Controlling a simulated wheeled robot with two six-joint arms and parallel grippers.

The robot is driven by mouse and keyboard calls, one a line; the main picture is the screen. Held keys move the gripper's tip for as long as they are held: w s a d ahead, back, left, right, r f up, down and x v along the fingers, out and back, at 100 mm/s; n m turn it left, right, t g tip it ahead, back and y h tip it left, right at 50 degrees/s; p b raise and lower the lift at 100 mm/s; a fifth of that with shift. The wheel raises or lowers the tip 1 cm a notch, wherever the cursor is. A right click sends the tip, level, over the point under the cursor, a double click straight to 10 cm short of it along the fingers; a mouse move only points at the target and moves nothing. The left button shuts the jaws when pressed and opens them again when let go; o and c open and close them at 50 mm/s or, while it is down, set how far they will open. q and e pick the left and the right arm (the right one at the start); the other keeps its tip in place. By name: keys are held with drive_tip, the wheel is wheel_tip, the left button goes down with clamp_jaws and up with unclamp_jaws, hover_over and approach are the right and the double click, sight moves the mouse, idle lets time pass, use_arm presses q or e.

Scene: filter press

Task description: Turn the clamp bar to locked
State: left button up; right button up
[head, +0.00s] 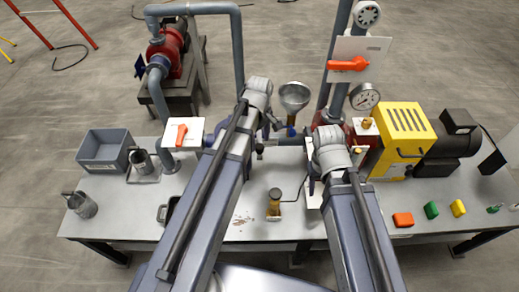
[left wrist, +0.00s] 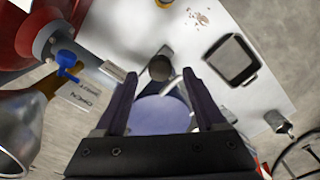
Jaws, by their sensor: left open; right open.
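In the left wrist view a dark round knob (left wrist: 160,68) shows between the fingertips, with a grey bar near it over a blue-violet disc (left wrist: 160,112). This looks like the clamp bar on the press lid; which way it is turned I cannot tell. My left gripper (left wrist: 159,78) is open, its fingers either side of the knob; contact cannot be judged. In the head view my left gripper (head: 272,124) is near the funnel, and my arm hides most of the press. My right gripper (head: 311,180) is mostly hidden behind its own arm.
A metal funnel (head: 294,97) with a blue tap (head: 291,132) stands close by. A grey bin (head: 104,146) is left. The front of the bench (head: 250,234) has bare patches.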

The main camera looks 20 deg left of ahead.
use_arm(q)
wheel_tip(320, 180, down, 3)
drive_tip(key=shift+r+b, duration=0.2)
drive_tip(key=shift+b, duration=0.6)
use_arm(e)
wheel_tip(320, 180, down, 3)
drive_tip(key=shift+r, duration=0.2)
use_arm(q)
clamp_jaws()
idle(0.4)
